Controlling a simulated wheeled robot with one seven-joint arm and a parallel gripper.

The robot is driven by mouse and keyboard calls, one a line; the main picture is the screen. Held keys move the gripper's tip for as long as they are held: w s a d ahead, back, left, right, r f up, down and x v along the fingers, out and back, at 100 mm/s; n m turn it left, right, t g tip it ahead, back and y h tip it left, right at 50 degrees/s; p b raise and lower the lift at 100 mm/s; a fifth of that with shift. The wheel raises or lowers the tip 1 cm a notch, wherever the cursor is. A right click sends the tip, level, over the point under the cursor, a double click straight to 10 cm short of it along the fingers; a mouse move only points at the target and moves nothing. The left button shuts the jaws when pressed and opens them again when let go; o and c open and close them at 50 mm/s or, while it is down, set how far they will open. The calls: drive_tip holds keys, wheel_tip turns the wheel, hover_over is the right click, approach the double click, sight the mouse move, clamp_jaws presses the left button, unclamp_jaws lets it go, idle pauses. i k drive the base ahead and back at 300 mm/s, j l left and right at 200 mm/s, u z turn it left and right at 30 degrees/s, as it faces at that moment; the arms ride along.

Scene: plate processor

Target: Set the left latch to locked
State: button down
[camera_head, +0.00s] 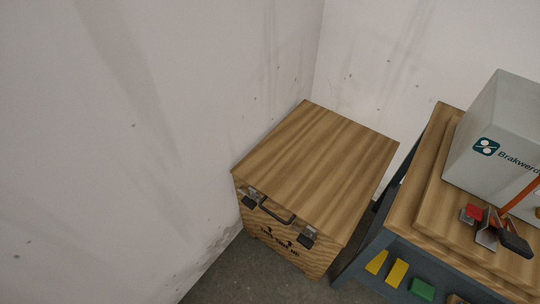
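A wooden crate (315,165) with a flat striped lid stands in the corner, and its lid looks closed. On its front upper edge are two small metal and dark latches. The left latch (250,200) is near the front left corner. The right latch (306,238) is nearer the front right corner and looks similar. The latches are too small to tell whether either is locked. A dark handle (277,214) lies between them. My gripper is not in view.
A blue-framed workbench (405,245) with a wooden top stands close to the crate's right. It carries a grey box (505,125) and a red and metal clamp-like item (486,232). Yellow (397,272) and green (422,289) blocks sit below. White walls close off the left and back; floor shows in front.

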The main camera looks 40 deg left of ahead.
sight(248, 201)
drive_tip(key=i+j, duration=0.35)
drive_tip(key=j+u, duration=0.15)
drive_tip(key=u, duration=1.5)
